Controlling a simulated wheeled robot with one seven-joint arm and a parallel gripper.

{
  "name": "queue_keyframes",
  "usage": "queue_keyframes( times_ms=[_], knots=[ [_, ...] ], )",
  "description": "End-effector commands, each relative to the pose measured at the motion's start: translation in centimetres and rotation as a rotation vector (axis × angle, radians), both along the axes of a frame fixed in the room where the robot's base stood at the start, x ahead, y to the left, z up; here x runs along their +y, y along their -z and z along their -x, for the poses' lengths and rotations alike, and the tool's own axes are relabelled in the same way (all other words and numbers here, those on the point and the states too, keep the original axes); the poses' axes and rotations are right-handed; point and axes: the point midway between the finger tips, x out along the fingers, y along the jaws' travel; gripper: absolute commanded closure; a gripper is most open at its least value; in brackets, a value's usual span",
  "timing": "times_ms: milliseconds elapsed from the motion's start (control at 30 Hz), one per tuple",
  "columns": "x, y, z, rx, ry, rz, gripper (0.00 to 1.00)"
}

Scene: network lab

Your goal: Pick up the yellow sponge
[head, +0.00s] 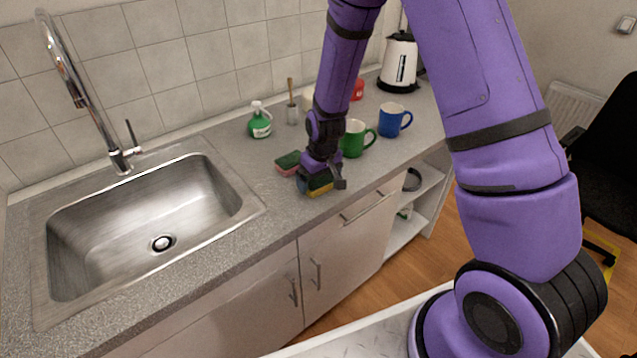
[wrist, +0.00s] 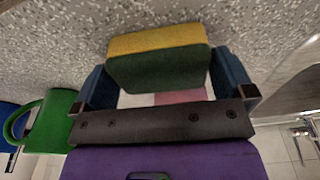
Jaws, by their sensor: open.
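The yellow sponge (head: 319,191) with a dark green scouring side lies on the grey counter near its front edge. In the wrist view the yellow sponge (wrist: 155,42) sits between the two blue fingers, its green face toward the palm. My gripper (head: 321,178) is at the sponge, pointing down, and partly hides it in the head view. In the wrist view my gripper (wrist: 165,82) is open, with a finger close beside each end of the sponge. I cannot tell whether either finger touches it.
A pink sponge (head: 287,164) with a green top lies just left of my gripper. A green mug (head: 354,139) and a blue mug (head: 392,121) stand to the right. A green soap bottle (head: 260,122) stands behind. The sink (head: 150,215) is to the left.

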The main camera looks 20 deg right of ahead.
Motion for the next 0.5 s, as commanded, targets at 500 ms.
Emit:
queue_keyframes(
  times_ms=[500],
  knots=[
    [0.02,0.74,-0.12,-0.001,0.000,0.000,0.32]
  ],
)
